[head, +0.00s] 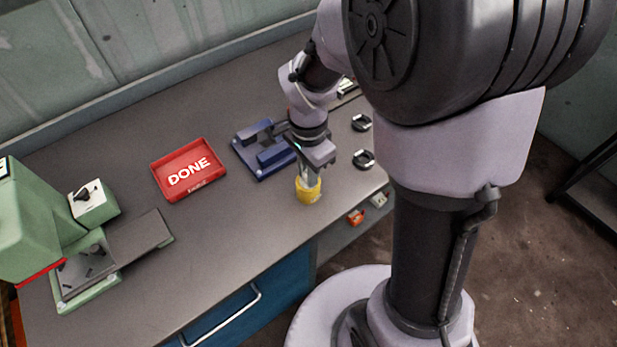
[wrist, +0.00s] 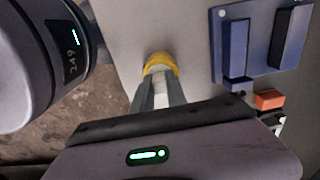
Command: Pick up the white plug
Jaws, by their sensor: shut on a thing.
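My gripper (head: 308,175) points down over the front right part of the bench, its fingertips at a yellow ring-shaped piece (head: 308,191). In the wrist view, my gripper (wrist: 158,90) is shut on the white plug (wrist: 159,87), a pale piece that shows between the two fingers. The yellow piece (wrist: 161,62) lies right at the fingertips, around or just beyond the plug's far end. The fingers hide most of the plug. I cannot tell whether the yellow piece rests on the bench or is lifted with the plug.
A blue fixture (head: 265,150) stands just left of my gripper, close to it. A red DONE tray (head: 189,170) lies further left, and a green press (head: 45,225) at the far left. Two dark round holders (head: 363,159) sit near the right edge. The front middle of the bench is clear.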

